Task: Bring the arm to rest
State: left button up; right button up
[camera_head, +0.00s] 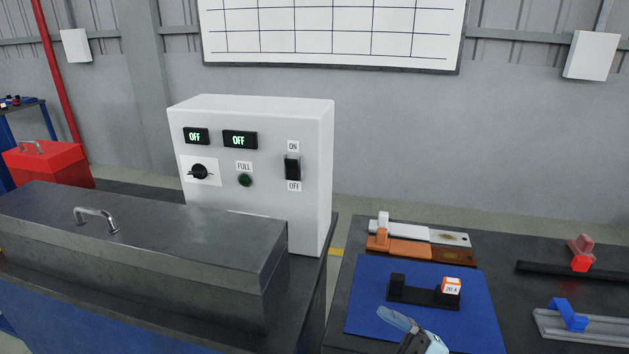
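Part of a gripper, which I take to be my right one (412,334), shows at the bottom edge over the front of a blue mat (361,305). A pale blue piece sticks out from it toward the upper left. Whether its fingers are open or shut cannot be made out. It is apart from the black holder (425,297) on the mat, just behind it. A white and orange block marked 20 A (451,287) sits at the right end of that holder. My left gripper is not in view.
A white tester cabinet (262,125) shows two OFF displays, a knob, a button and a switch. A closed metal box (180,245) with a handle stands before it. White (450,237) and orange (445,253) pieces lie behind the mat. Dark (560,271) and grey (600,330) rails lie right.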

jog(key=d+f+m+t+h, duration=0.4)
jog(key=f+m+t+h, duration=0.4)
jog(key=m, duration=0.5)
jog(key=s+d+f+m+g+h, duration=0.3)
jog(key=s+f+m+h, duration=0.25)
jog(key=f, duration=0.35)
jog(key=s+d+f+m+g+h, duration=0.2)
jog(key=s+f+m+g+h, duration=0.15)
jog(key=s+f, duration=0.4)
pick_arm(q)
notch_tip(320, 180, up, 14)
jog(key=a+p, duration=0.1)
jog(key=p, duration=1.6)
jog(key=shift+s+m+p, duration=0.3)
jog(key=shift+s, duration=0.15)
pick_arm(e)
notch_tip(320, 180, up, 13)
jog(key=w+d+t, duration=0.1)
jog(key=shift+f+n, duration=0.15)
jog(key=shift+n, duration=0.15)
